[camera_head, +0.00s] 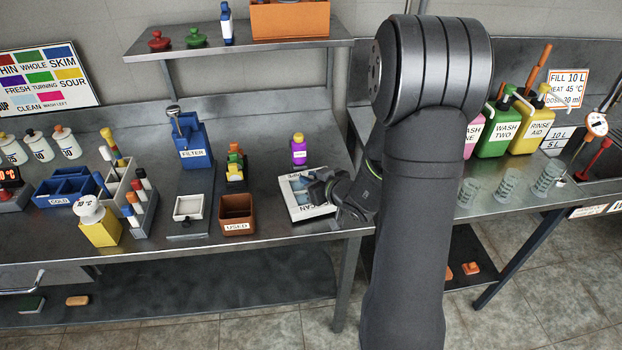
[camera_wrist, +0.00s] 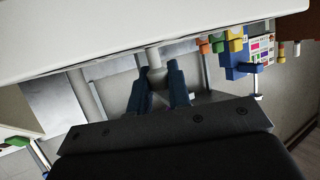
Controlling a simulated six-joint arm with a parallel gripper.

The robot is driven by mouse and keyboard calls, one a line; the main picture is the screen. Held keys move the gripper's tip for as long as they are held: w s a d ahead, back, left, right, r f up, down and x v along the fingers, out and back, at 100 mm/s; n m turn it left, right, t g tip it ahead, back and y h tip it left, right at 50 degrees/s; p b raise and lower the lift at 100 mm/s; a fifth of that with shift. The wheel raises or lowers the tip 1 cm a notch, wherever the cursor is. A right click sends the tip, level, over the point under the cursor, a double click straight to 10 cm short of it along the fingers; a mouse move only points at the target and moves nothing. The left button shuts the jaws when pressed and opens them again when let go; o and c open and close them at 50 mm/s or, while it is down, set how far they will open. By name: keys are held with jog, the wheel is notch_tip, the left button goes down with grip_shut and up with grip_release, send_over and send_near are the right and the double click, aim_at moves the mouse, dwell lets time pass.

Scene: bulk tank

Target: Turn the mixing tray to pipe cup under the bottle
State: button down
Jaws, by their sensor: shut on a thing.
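My gripper (camera_head: 322,190) is low over the bench at the right end of the left counter. In the wrist view my gripper (camera_wrist: 158,82) has its two dark fingers closed around a short pale stem (camera_wrist: 154,60). A broad white surface (camera_wrist: 120,25), probably the mixing tray, fills the top of that view. In the head view a white, flat, blue-grey-topped thing (camera_head: 297,207) with an upside-down label lies beside the fingers. I cannot tell tray from base there, nor see the pipe cup.
A brown USED box (camera_head: 237,226), a small white tray (camera_head: 187,215) and a blue FILTER stand (camera_head: 194,150) stand to the left. My arm hides the gap between counters.

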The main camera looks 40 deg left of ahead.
jog(key=shift+m+t+h, duration=0.3)
jog(key=shift+m+t, duration=0.7)
jog(key=c, duration=1.3)
grip_release()
jog(key=shift+c, duration=0.2)
jog(key=v, duration=1.7)
jog(key=shift+s+r, duration=0.15)
jog(key=x, duration=1.7)
jog(key=shift+d, duration=0.1)
